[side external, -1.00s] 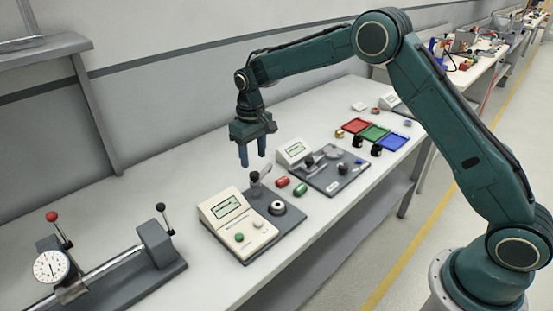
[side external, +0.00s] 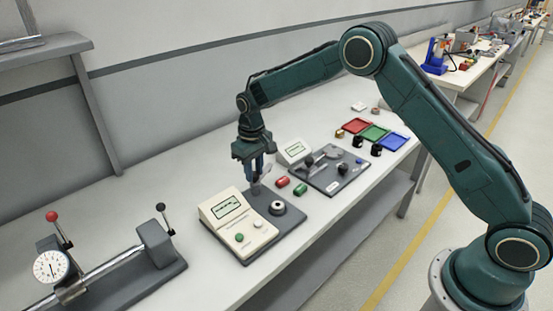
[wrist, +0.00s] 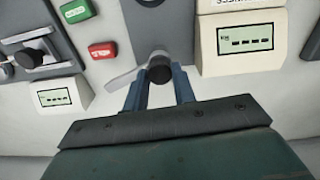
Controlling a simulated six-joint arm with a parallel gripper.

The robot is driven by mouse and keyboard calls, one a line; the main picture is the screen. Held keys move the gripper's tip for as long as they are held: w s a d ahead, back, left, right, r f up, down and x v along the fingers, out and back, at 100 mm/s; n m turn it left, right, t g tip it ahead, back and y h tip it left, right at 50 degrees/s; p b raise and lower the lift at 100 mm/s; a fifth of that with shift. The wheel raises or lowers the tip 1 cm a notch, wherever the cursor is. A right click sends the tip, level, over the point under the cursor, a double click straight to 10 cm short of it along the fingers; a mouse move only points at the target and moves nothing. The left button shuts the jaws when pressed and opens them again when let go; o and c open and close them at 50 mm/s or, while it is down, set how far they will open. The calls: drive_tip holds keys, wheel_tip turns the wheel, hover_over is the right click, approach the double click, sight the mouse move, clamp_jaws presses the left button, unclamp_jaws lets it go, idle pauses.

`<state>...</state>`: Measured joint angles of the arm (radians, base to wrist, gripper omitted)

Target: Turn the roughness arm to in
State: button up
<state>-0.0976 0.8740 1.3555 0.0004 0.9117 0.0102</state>
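The roughness tester has a beige display box (side external: 228,213) on a dark base plate (side external: 290,222) with a pale ring (side external: 278,208). Its swing arm is a grey lever (wrist: 124,80) with a black knob (wrist: 160,70) at its end. In the wrist view the lever points left from the knob. My gripper (side external: 257,179) is low over the tester's back corner. Its two blue fingers (wrist: 161,78) stand on either side of the knob, close against it, and look shut on it. The side view partly hides the knob behind the fingers.
Red, green and blue trays (side external: 393,141) stand farther back. A dial-gauge bench (side external: 130,277) is at the left.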

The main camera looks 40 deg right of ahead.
clamp_jaws()
drive_tip(key=shift+m, duration=0.4)
drive_tip(key=m, duration=1.6)
drive_tip(key=shift+r, duration=0.1)
drive_tip(key=m, duration=0.5)
drive_tip(key=shift+d, duration=0.1)
